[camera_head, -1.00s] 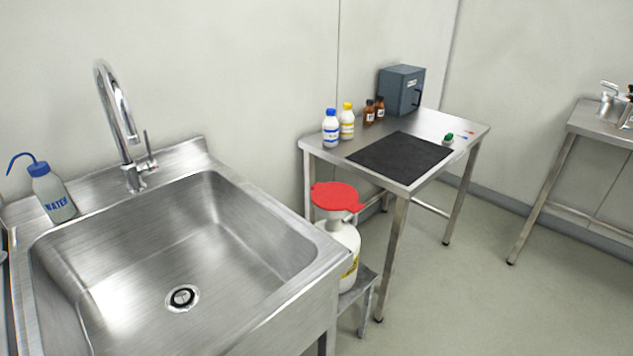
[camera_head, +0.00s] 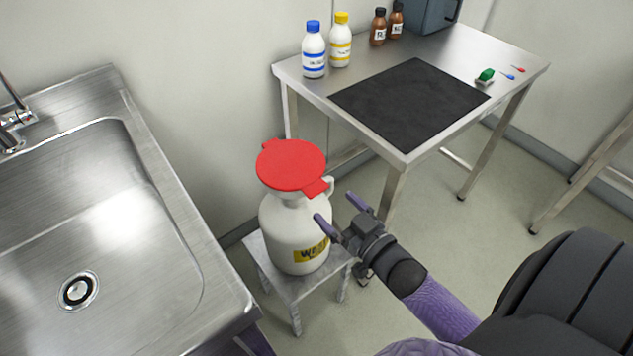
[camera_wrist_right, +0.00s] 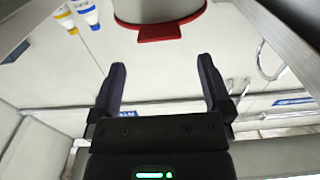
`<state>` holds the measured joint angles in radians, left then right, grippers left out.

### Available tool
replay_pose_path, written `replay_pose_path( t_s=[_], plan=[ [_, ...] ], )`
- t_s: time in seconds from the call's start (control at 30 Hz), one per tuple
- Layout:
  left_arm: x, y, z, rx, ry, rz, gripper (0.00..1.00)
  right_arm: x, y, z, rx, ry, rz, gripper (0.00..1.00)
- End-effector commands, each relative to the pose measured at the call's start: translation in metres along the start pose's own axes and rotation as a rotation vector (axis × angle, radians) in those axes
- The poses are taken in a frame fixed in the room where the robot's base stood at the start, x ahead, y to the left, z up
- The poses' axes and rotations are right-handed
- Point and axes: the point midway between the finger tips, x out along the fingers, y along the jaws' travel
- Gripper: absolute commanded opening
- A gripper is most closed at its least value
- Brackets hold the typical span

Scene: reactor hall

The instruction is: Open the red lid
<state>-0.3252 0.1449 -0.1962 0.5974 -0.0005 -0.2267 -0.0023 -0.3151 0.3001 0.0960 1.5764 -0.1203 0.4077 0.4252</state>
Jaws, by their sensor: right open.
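The red lid (camera_head: 291,165) lies flat and closed on top of the white waste jug (camera_head: 292,232), with a tab (camera_head: 315,188) sticking out towards the lower right. My right gripper (camera_head: 338,209) is open and empty, just right of the jug and a little below the lid's tab, apart from it. In the right wrist view the lid's red rim and tab (camera_wrist_right: 158,33) show at the top, beyond the open fingers (camera_wrist_right: 166,88). My left gripper is not in view.
The jug stands on a small metal stool (camera_head: 291,288) between the steel sink (camera_head: 165,210) and a steel table (camera_head: 520,68). The table bears a black mat (camera_head: 408,103), a white bottle with a blue cap (camera_head: 313,52) and one with a yellow cap (camera_head: 340,42). Floor right of the stool is clear.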

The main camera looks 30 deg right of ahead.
Motion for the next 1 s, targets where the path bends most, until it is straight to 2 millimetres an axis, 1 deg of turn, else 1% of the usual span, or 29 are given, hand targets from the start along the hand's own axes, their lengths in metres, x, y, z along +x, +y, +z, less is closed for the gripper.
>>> replay_pose_path(
  t_s=[0.03,0.1,0.2,0.3,0.43,0.67,0.77,0.8,0.97,1.0],
  plan=[
    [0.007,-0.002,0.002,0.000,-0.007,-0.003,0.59,0.014,0.000,0.003,-0.003,0.003,-0.001,1.00],
    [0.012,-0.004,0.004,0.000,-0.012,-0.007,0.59,0.030,0.000,0.004,-0.001,0.001,-0.001,1.00],
    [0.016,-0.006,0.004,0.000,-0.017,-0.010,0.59,0.048,0.001,0.003,-0.002,-0.001,0.001,1.00],
    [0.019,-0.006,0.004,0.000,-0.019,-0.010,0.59,0.059,0.000,0.003,-0.001,-0.002,0.000,1.00],
    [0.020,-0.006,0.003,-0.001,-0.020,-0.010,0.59,0.065,0.000,0.002,-0.001,-0.002,0.001,1.00],
    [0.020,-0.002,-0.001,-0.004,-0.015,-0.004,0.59,0.066,0.000,0.001,-0.001,-0.003,0.001,1.00],
    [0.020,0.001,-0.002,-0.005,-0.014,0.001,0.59,0.066,0.000,0.001,-0.001,-0.003,0.001,0.81],
    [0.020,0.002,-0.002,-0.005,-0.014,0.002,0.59,0.066,0.000,0.001,-0.001,-0.003,0.001,0.72],
    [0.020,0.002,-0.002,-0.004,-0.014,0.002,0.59,0.066,0.000,0.001,-0.001,-0.002,0.001,0.39],
    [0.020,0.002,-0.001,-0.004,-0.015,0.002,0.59,0.066,0.000,0.001,-0.001,-0.002,0.001,0.30]
  ],
)
